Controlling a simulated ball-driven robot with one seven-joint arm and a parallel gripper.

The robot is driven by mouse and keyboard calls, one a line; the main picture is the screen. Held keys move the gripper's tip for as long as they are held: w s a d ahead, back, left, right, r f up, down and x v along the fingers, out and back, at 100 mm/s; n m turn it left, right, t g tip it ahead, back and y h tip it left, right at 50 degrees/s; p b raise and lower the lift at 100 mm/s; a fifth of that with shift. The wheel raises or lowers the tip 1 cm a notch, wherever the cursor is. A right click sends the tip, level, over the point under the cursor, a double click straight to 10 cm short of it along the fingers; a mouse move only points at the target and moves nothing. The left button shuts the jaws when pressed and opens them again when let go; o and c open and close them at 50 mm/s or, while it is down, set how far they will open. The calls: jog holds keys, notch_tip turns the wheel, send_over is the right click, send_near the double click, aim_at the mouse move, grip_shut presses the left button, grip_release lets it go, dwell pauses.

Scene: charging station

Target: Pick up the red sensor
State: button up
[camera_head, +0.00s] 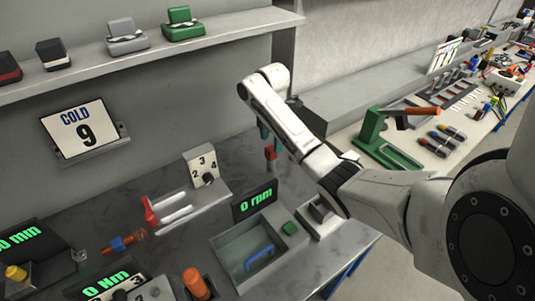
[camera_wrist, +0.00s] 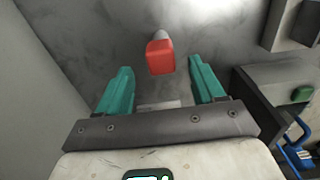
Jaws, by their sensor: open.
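The red sensor (camera_wrist: 160,57) shows in the wrist view as a red block with a grey rounded part behind it. It lies between the lines of my two teal fingers, near the level of their tips. My gripper (camera_wrist: 160,70) is open, with a gap on each side of the sensor and no visible contact. In the head view a small red block (camera_head: 270,153) shows just below the teal fingers (camera_head: 264,130), above the grey worktop. My arm hides most of the gripper there.
In the wrist view a grey bin with a blue handle (camera_wrist: 297,145) stands at right. In the head view the 0 rpm display (camera_head: 254,200) and a dial box (camera_head: 202,168) stand nearby. A wall shelf (camera_head: 150,55) holds several blocks. A green press (camera_head: 375,135) is at right.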

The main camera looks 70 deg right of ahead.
aim_at(271, 155)
jog(key=shift+a+f+p, duration=0.1)
jog(key=shift+f+p, duration=0.45)
jog(key=shift+f, duration=3.85)
jog(key=c, duration=1.1)
jog(key=shift+o, duration=0.2)
jog(key=shift+r, duration=0.1)
jog(key=shift+r, duration=0.55)
jog(key=s+a+r+p, duration=0.3)
jog(key=s+r+p, duration=0.3)
jog(key=s+r, duration=0.5)
jog(key=s, duration=0.2)
jog(key=shift+s+r+p, duration=0.35)
jog(key=shift+r+p, duration=0.05)
